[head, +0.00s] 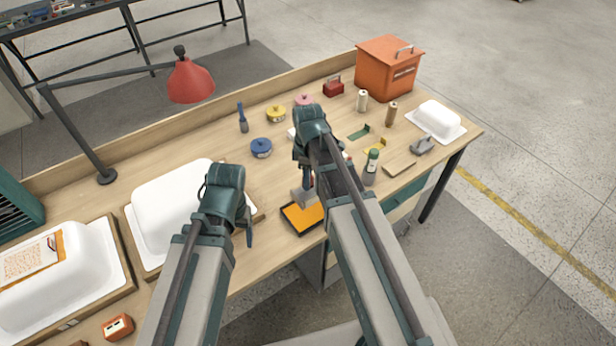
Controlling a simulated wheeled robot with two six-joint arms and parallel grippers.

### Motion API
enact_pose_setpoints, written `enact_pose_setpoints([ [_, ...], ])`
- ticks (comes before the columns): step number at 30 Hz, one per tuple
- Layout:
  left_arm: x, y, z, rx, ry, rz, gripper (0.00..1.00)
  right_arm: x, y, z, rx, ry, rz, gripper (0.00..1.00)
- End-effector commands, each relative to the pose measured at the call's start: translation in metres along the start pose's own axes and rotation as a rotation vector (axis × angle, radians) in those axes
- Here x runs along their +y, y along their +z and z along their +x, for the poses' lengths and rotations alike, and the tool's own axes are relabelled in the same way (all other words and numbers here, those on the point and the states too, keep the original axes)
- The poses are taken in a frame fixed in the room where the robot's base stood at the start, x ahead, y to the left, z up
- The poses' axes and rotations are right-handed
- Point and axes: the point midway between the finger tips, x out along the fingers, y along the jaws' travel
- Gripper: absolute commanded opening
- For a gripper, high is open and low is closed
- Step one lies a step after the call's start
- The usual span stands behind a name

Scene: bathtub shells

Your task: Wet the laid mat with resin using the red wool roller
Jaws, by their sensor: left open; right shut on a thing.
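A white tub shell (75,290) sits at the lower left on a wooden board. A pale speckled mat with an orange border (32,258) lies on top of it. My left gripper (249,238) is open and empty, beside the middle white shell. My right gripper (302,180) is shut on a tool, apparently the roller, and holds it at the orange resin tray (302,217). A greyish part of the tool shows at the tray's back edge. My arm hides most of it, and its red wool is not clear.
Another white shell (172,212) stands on the middle board. A red lamp (190,82) reaches over the back left. Blue (261,148) and yellow (276,114) tins, bottles and an orange box (388,68) stand at the back and right. A small white shell (437,118) is far right.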

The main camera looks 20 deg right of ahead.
Motion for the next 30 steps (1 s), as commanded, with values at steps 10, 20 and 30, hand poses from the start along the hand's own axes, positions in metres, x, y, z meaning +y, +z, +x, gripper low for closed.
enact_pose_setpoints([
  [10,0.003,-0.002,0.034,0.000,0.000,-0.001,0.72,0.000,0.000,0.035,0.000,0.000,0.000,0.00],
  [20,0.006,-0.004,0.065,0.000,0.000,-0.001,0.72,0.000,0.000,0.066,0.000,0.000,0.000,0.00],
  [30,0.008,-0.005,0.082,0.000,0.000,-0.001,0.72,0.000,0.000,0.082,0.000,0.000,0.000,0.00],
])
